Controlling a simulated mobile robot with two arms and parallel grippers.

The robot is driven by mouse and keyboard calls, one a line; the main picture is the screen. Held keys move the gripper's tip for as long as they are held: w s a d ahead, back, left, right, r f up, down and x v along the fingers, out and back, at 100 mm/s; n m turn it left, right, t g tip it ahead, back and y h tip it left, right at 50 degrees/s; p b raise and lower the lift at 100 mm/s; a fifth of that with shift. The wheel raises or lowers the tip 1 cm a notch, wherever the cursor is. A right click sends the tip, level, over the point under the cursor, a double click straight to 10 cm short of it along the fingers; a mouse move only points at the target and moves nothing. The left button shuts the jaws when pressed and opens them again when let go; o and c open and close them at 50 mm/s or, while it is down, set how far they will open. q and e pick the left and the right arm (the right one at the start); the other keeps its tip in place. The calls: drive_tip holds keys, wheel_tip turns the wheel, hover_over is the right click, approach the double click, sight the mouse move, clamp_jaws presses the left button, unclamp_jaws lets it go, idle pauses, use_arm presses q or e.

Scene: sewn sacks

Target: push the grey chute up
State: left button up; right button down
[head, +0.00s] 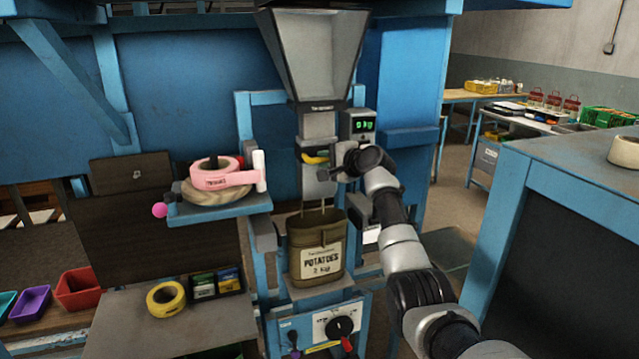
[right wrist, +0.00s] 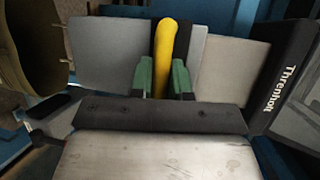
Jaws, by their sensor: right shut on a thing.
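The grey chute (head: 318,124) hangs under the hopper, with a yellow handle (head: 314,159) on its lower front. My right gripper (head: 332,167) is at the handle, its arm coming in from the lower right. In the right wrist view, the green fingertips of my right gripper (right wrist: 167,80) are shut on the yellow handle (right wrist: 166,55), one on each side. Grey plates of the chute (right wrist: 108,50) show behind them. A brown sack (head: 316,242) marked "POTATOES 2 kg" stands upright below the chute. My left gripper is not in view.
A metal hopper (head: 312,50) is above. A scale display (head: 362,125) sits close right of the chute. Left is a shelf (head: 222,212) with pink tape (head: 215,178). A blue-framed bench (head: 560,160) stands at the right.

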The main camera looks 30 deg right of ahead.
wheel_tip(320, 180, up, 5)
drive_tip(key=shift+a+r+p, duration=0.1)
drive_tip(key=shift+p, duration=0.9)
wheel_tip(320, 180, up, 2)
drive_tip(key=shift+p, duration=0.6)
drive_tip(key=shift+r, duration=0.1)
drive_tip(key=shift+d+r, duration=0.1)
drive_tip(key=shift+d, duration=0.1)
drive_tip(key=c, duration=1.3)
unclamp_jaws()
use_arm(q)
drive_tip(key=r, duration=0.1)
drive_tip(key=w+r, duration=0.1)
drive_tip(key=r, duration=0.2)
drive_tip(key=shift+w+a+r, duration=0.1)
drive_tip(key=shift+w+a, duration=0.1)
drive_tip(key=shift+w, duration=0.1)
use_arm(e)
drive_tip(key=shift+o, duration=1)
drive_tip(key=shift+a, duration=0.1)
drive_tip(key=shift+f, duration=0.2)
